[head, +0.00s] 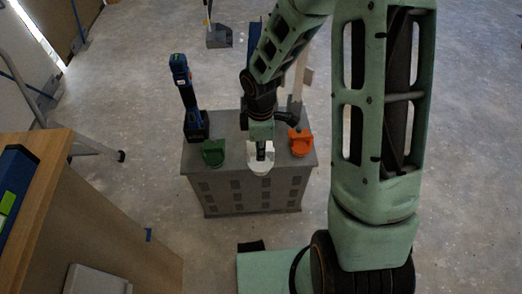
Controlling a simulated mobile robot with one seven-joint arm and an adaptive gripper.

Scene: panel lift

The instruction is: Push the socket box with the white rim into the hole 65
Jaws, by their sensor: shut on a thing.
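The socket box with the white rim (260,166) stands near the front edge of the top of a grey cabinet (232,171), between a green-rimmed box (215,152) and an orange-rimmed box (301,142). My gripper (261,151) points down at the white-rimmed box from above and is shut on it. The fingertips are small and partly hidden against the box. I cannot tell whether the box is lifted off the cabinet top. Rows of dark holes (250,196) show on the cabinet's front. No number 65 is readable.
A blue and black drill (187,100) stands upright at the cabinet's back left. A wooden bench (95,220) fills the lower left. A ladder leg (100,150) reaches the floor left of the cabinet. Open concrete floor (470,150) lies to the right.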

